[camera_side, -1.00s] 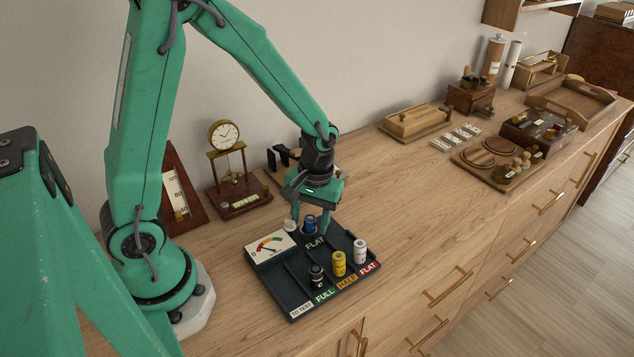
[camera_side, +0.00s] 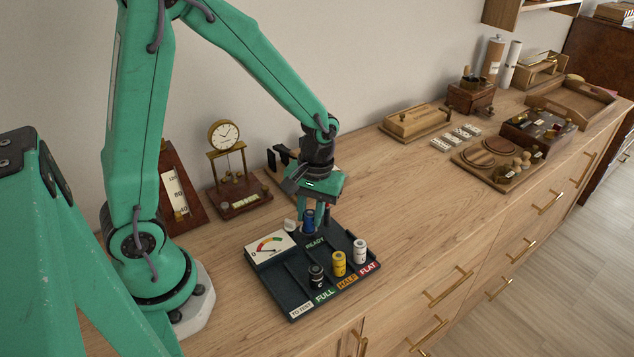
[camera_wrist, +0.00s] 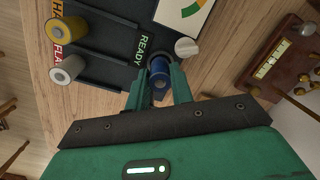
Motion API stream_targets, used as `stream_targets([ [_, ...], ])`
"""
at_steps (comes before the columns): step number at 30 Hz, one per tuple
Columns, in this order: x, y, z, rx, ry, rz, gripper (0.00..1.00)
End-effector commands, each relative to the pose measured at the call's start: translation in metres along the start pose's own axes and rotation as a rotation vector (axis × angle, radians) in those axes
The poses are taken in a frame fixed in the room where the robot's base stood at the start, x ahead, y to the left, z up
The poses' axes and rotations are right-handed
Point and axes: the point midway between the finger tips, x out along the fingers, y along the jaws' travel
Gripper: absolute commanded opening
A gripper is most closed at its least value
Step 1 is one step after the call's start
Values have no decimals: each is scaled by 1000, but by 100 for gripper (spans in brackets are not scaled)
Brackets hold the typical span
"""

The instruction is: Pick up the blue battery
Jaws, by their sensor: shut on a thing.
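The blue battery (camera_side: 308,221) is upright between the fingers of my gripper (camera_side: 312,228), at the back of the dark tester tray (camera_side: 292,299). It also shows in the wrist view (camera_wrist: 158,71), between the two green fingers (camera_wrist: 158,88). My gripper is shut on it. Whether its base is clear of the tray is hard to tell. The label beside it reads READY. A black battery (camera_side: 317,276), a yellow battery (camera_side: 339,263) and a white battery (camera_side: 360,251) stand in the tray near the FULL, HALF and FLAT labels.
The tray's dial gauge (camera_side: 270,245) and a white knob (camera_wrist: 187,47) are beside the gripper. A clock (camera_side: 225,136) on a wooden stand is behind to the left. A wooden board with discs (camera_side: 497,165) lies to the right. Bare wooden top lies right of the tray.

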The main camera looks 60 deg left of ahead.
Motion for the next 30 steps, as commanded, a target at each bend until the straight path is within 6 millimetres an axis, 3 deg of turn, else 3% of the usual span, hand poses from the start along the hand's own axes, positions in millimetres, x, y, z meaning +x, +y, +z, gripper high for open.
stream_targets([
  [6,-26,-1,2,0,3,3,0],
  [21,-66,26,79,6,22,-16,0],
  [30,-82,36,108,3,32,-21,0],
])
